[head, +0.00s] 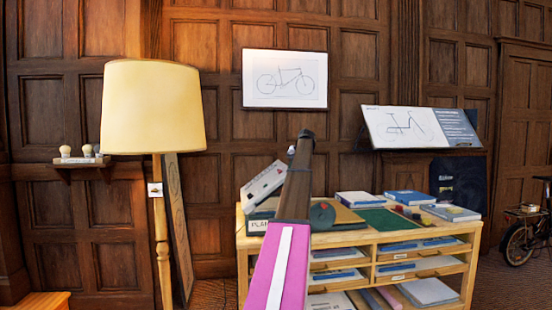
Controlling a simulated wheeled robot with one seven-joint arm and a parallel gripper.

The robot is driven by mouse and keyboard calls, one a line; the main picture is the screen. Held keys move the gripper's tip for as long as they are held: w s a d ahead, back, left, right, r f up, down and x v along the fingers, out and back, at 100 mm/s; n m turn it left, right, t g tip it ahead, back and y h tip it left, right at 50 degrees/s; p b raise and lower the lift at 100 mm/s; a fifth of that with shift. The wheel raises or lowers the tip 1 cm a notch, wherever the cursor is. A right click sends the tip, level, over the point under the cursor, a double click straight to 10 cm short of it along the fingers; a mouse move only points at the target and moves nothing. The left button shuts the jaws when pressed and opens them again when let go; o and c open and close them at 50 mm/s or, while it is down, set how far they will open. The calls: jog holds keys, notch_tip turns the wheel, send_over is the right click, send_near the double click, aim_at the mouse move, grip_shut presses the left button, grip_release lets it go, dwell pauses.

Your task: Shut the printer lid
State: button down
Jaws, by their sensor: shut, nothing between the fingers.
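The printer seems to be the white unit at the left end of the low wooden cabinet. Its slanted white lid (262,186) is tilted, rising to the right, with a gap beneath its right side. Below it is a box-like base (258,223) with partly visible lettering. My arm, magenta and brown, rises in front of the cabinet and hides the right part of the printer. My gripper (291,151) barely shows at the arm's upper end, above the lid's right edge. It looks shut and empty; its fingers are mostly hidden. I cannot tell whether it touches the lid.
The wooden cabinet (458,251) bears books, a green mat (385,221) and small items. A dark round object (322,212) sits right beside my arm. A tall lamp (153,110) stands left. A bicycle (520,240) is far right.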

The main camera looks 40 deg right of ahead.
jog(key=s+d+f+t+y, duration=0.1)
jog(key=d+f, duration=0.3)
jog(key=f, duration=0.4)
jog(key=s+d+f+m+t+y, duration=0.1)
jog(key=s+d+f+y, duration=0.1)
jog(key=s+d+f, duration=0.2)
jog(key=shift+d+f+t, duration=0.2)
jog(key=shift+f+t, duration=0.1)
jog(key=shift+f, duration=1.6)
jog(key=shift+s+r, duration=0.1)
jog(key=v, duration=1)
jog(key=shift+s+d, duration=0.2)
jog(key=shift+d, duration=0.15)
jog(key=shift+r, duration=0.1)
